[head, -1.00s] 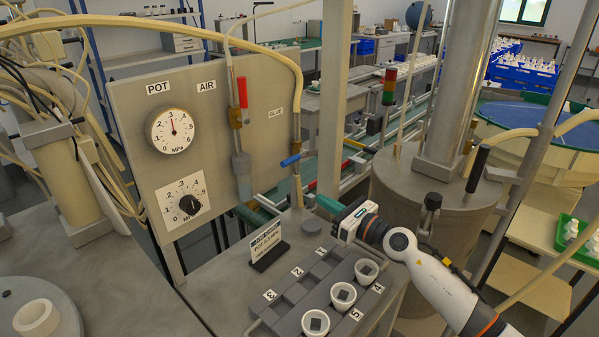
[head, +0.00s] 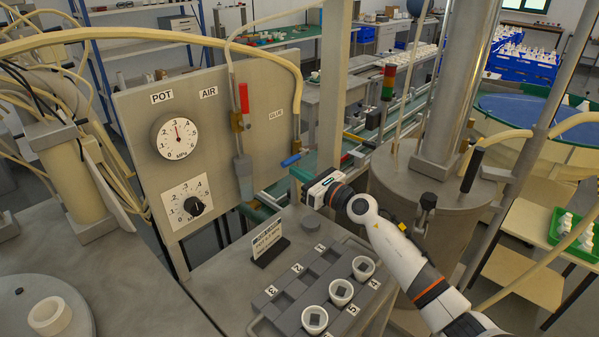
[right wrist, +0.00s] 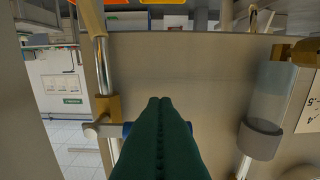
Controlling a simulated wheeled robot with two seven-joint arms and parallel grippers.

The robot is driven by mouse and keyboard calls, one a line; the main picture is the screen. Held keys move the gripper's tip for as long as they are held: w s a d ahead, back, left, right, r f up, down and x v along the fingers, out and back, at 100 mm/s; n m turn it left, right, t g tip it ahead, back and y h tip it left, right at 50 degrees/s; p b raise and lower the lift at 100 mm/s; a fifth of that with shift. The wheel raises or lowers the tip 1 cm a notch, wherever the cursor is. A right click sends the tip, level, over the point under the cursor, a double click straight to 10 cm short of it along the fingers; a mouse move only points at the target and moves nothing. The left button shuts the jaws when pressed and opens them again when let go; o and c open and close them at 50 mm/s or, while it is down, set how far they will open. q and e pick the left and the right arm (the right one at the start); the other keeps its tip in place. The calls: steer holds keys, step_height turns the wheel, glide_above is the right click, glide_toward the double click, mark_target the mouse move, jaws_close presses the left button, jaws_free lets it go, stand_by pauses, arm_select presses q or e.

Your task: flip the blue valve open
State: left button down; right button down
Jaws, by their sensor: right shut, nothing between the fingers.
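The blue valve (head: 290,160) is a small lever on the vertical GLUE pipe at the right edge of the grey panel. Its lever lies roughly crosswise to the pipe. In the right wrist view the blue lever (right wrist: 127,130) shows beside the brass fitting, mostly hidden behind my fingers. My right gripper (head: 299,174) is just below and right of the valve in the head view, its green fingers shut and empty. In the right wrist view the shut fingers (right wrist: 160,105) point at the panel in front of the lever. I cannot tell whether they touch it. My left gripper is out of view.
The grey panel (head: 215,140) carries two round dials and an upright red lever (head: 243,97) on the AIR pipe. Below stand a small sign (head: 268,243) and a numbered rack (head: 290,292) with white cups. A large metal tank (head: 400,195) is right of the panel.

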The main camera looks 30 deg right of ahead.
steer(key=shift+a+r+m+p, duration=0.1)
steer(key=shift+r+m+p, duration=0.15)
steer(key=shift+m+p, duration=0.25)
steer(key=shift+r+p, duration=0.1)
steer(key=shift+p, duration=0.25)
